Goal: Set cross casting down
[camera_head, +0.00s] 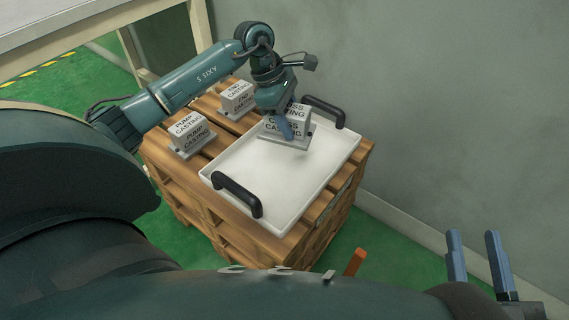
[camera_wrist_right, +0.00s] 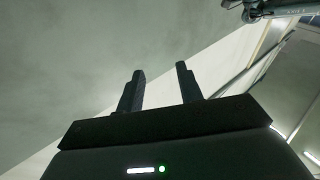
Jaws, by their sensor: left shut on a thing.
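The cross casting (camera_head: 287,126), a grey labelled block on a flat base, is at the far part of the white tray (camera_head: 255,193). My left gripper (camera_head: 286,127) is shut on it from above and hides part of it. I cannot tell whether its base touches the tray or hangs just above it. My right gripper (camera_head: 480,262) is open and empty at the lower right, away from the tray. Its two fingers (camera_wrist_right: 160,92) also show apart in the right wrist view.
The pump casting (camera_head: 190,135) and the end casting (camera_head: 238,98) stand left of the tray on a wooden pallet stack (camera_head: 195,203). The tray has two black handles (camera_head: 237,195). Its near part is bare. A wall (camera_head: 440,110) stands close behind, and a pale table (camera_head: 75,22) is at upper left.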

